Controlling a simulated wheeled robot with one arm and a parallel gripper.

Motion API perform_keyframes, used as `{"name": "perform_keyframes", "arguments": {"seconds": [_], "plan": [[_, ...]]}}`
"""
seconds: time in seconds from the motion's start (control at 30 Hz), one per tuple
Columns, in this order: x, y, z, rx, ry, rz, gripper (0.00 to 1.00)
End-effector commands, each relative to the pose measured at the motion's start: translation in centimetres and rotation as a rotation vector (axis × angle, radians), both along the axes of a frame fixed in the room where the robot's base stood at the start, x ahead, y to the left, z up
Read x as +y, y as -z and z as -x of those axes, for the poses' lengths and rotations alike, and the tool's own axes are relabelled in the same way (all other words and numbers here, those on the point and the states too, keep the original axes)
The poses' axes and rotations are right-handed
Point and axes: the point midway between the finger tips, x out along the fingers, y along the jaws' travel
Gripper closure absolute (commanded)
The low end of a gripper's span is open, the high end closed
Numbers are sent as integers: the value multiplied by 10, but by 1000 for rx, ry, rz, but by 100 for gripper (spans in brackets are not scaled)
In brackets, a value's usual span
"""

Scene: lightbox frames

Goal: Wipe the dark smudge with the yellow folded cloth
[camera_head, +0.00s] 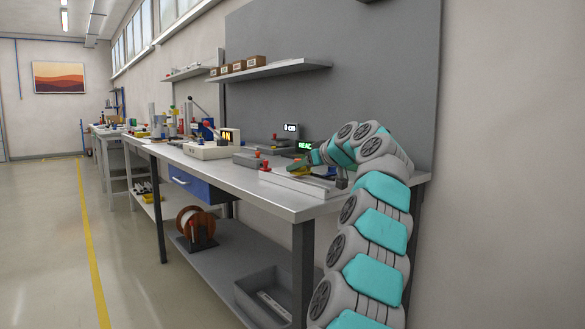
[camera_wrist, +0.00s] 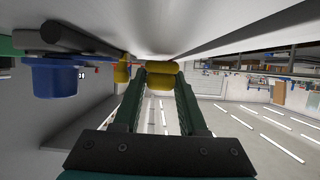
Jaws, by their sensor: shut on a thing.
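My gripper (camera_wrist: 160,84) is shut on the yellow folded cloth (camera_wrist: 161,76), which bulges between the two dark green fingers in the wrist view. The cloth is close against a pale surface along the top of that view; I cannot tell whether it touches. In the head view my arm bends over the near end of the grey workbench (camera_head: 225,172), and my gripper (camera_head: 303,163) is low over the top, with its fingers small and partly unclear. I cannot make out the dark smudge in either view.
A red knob (camera_head: 265,168) and a long metal rail (camera_head: 303,184) are close to my gripper. A beige box (camera_head: 207,150) stands farther left. The wrist view shows a blue part (camera_wrist: 52,79) and another yellow piece (camera_wrist: 122,70) at left. A shelf (camera_head: 262,72) hangs above.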

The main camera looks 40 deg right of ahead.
Motion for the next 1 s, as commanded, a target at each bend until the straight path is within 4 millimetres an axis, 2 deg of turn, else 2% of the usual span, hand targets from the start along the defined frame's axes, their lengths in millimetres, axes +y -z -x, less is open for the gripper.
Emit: {"name": "perform_keyframes", "arguments": {"seconds": [0.03,0.2,0.47,0.8,1.0], "plan": [[-9,17,6,19,10,-6,100],[-9,12,19,14,12,-4,100],[-9,5,28,7,13,1,100],[-8,0,52,2,8,2,100],[-8,-2,54,3,6,3,100]]}}
